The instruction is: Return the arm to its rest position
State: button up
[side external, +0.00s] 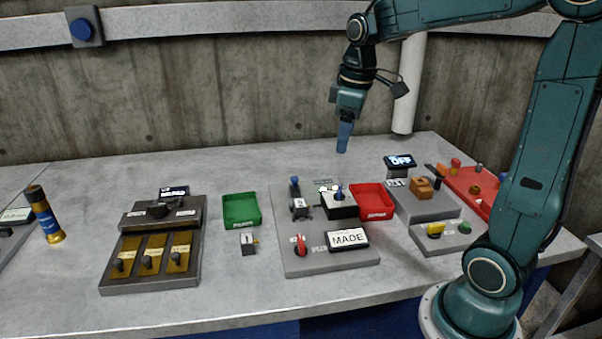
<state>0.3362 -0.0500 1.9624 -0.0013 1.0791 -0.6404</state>
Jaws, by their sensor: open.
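My gripper (344,136) hangs above the back middle of the table, pointing down. It is clear of everything on the tabletop. The fingers are seen nearly edge-on, and nothing shows between or below them. My teal arm rises from its base at the right front, bends at the top right, and reaches left to the gripper.
Below the gripper are a red tray (375,212) and a grey panel (290,262) with a "MADE" sign (347,238). A green tray (241,224), a dark three-slot console (112,283) and a blue-gold cylinder (42,212) stand left. A white pipe (409,85) stands behind.

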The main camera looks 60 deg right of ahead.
jog(key=s+a+m+t, duration=0.3)
jog(key=s+a, duration=0.8)
jog(key=s, duration=0.3)
jog(key=shift+s+a+f+m+t+y, duration=0.2)
jog(key=shift+s+f+m+t+y, duration=0.1)
jog(key=shift+s+f+t, duration=0.1)
jog(key=shift+w+r, duration=0.1)
jog(key=shift+w, duration=0.05)
dwell(0.5)
